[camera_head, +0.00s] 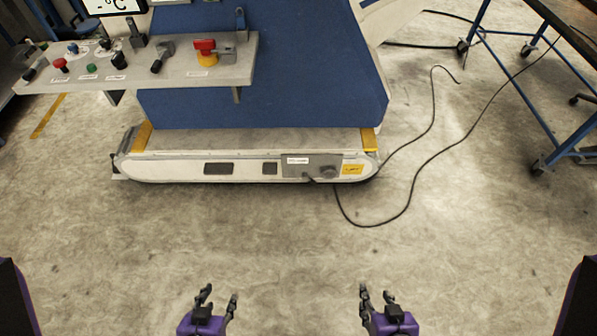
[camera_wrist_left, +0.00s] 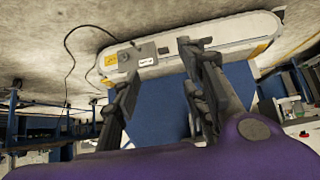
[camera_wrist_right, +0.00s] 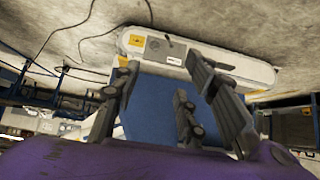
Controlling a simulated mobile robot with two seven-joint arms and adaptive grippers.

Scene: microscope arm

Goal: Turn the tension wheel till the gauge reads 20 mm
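No part is clearly recognisable as the tension wheel, and no gauge reading in mm is legible. On the low white, round-ended base unit (camera_head: 190,170) ahead sits a grey panel (camera_head: 296,170) with a small dark round knob (camera_head: 328,171), which may be the wheel. The panel also shows in the left wrist view (camera_wrist_left: 145,48) and the right wrist view (camera_wrist_right: 157,47). My left gripper (camera_head: 219,294) and right gripper (camera_head: 377,294) are purple with dark fingers. Both are open and empty, low in front of the unit and well apart from it.
A blue machine body (camera_head: 260,70) rises behind the base. A grey control shelf (camera_head: 180,75) with buttons and levers juts out at left; a display (camera_head: 115,6) above it shows "°C". A black cable (camera_head: 412,195) loops over the floor at right, near a wheeled blue-framed table (camera_head: 520,90). The front floor is clear.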

